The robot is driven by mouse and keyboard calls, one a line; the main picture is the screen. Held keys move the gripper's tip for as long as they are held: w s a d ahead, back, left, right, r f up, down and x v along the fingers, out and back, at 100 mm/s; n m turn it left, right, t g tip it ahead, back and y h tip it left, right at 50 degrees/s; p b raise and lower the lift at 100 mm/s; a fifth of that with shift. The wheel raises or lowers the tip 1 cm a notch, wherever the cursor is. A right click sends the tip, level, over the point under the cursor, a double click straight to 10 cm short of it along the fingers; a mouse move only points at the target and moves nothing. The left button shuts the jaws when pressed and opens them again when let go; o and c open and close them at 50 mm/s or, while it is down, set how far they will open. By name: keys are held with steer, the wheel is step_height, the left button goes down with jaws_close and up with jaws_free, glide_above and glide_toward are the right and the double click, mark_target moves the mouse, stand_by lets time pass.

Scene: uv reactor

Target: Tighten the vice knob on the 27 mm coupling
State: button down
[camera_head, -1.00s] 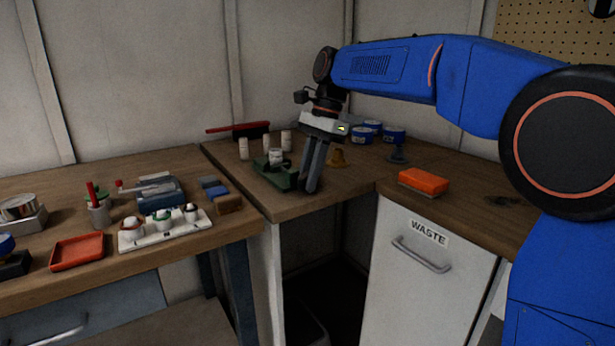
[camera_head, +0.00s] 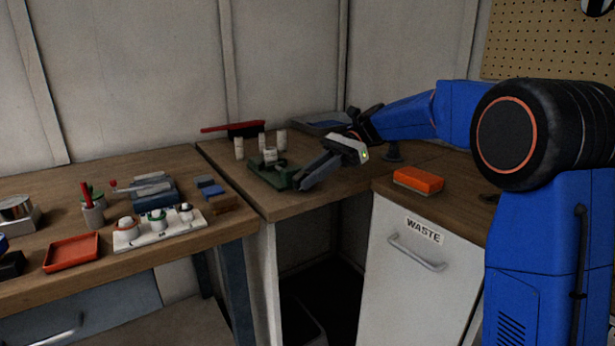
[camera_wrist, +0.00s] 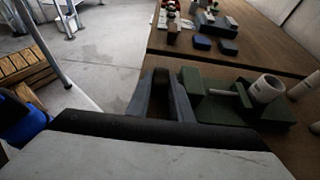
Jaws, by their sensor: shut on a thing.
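The green vice (camera_head: 270,176) stands on the corner bench; it also shows in the wrist view (camera_wrist: 210,104). A pale, ring-shaped coupling (camera_head: 270,156) sits in it, open end up, and shows as a white ring in the wrist view (camera_wrist: 267,88). A thin screw rod (camera_wrist: 223,92) runs from the coupling side towards my fingers. My gripper (camera_head: 304,183) reaches in low from the right, fingers tilted down at the near right end of the vice.
Pale cylinders (camera_head: 239,148) stand behind the vice, with a red-handled brush (camera_head: 245,128) at the back. An orange block (camera_head: 418,180) lies to the right above the waste cabinet. The left bench holds a white tray (camera_head: 160,230) and a red dish (camera_head: 72,252).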

steer(key=shift+g+y, duration=0.3)
steer(key=shift+y, duration=0.2)
steer(key=c, duration=1.9)
jaws_free()
steer(key=shift+f, duration=0.1)
steer(key=shift+o, duration=0.2)
